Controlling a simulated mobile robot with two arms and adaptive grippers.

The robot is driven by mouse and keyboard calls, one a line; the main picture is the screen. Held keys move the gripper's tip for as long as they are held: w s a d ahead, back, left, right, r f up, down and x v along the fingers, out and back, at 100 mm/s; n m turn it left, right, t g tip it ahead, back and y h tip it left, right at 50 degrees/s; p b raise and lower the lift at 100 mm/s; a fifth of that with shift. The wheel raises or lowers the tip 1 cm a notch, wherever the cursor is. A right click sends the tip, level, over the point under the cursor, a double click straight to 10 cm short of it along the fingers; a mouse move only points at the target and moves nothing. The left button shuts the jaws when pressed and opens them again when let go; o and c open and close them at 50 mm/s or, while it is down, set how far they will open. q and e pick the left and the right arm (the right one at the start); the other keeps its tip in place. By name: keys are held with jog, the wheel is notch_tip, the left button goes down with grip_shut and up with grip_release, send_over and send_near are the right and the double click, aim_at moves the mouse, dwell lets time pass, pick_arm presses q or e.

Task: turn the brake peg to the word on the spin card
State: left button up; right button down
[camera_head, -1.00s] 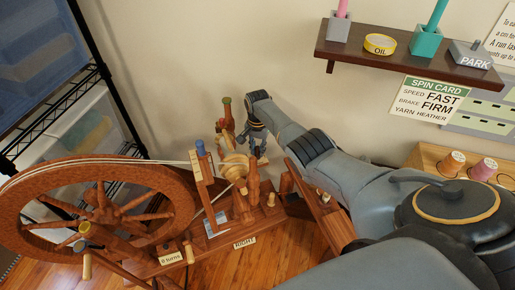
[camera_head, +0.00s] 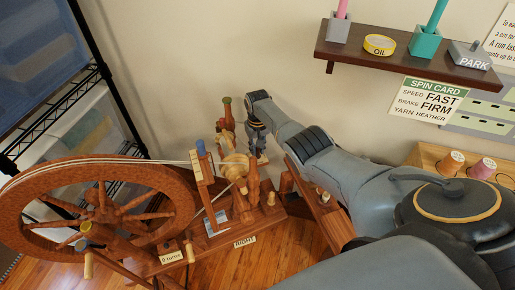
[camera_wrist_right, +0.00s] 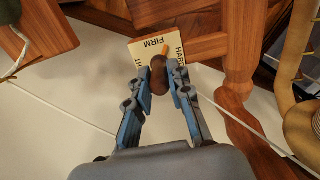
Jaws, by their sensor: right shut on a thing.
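The brake peg (camera_wrist_right: 158,68) is a brown knob in the right wrist view. My right gripper (camera_wrist_right: 160,80) is shut on it, with a blue-grey finger on each side. Behind it is a cream label (camera_wrist_right: 141,51) with FIRM at the top, HAR… at the right and a part-hidden word at the left. A small orange pointer (camera_wrist_right: 166,48) tips up and right, between FIRM and HAR…. In the head view my right gripper (camera_head: 257,150) is at the back of the spinning wheel. The spin card (camera_head: 429,100) reads SPEED FAST, BRAKE FIRM, YARN HEATHER. My left gripper is out of view.
The large wooden wheel (camera_head: 183,222) stands at the left, with turns (camera_head: 171,257) and RIGHT (camera_head: 244,242) labels on and near its base. A wall shelf (camera_head: 400,61) holds OIL, PARK and two pots. Spools (camera_head: 451,161) stand at the right.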

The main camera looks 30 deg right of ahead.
dwell(0.3)
jog(key=c, duration=1.2)
grip_release()
notch_tip(320, 180, up, 12)
jog(key=shift+f, duration=0.1)
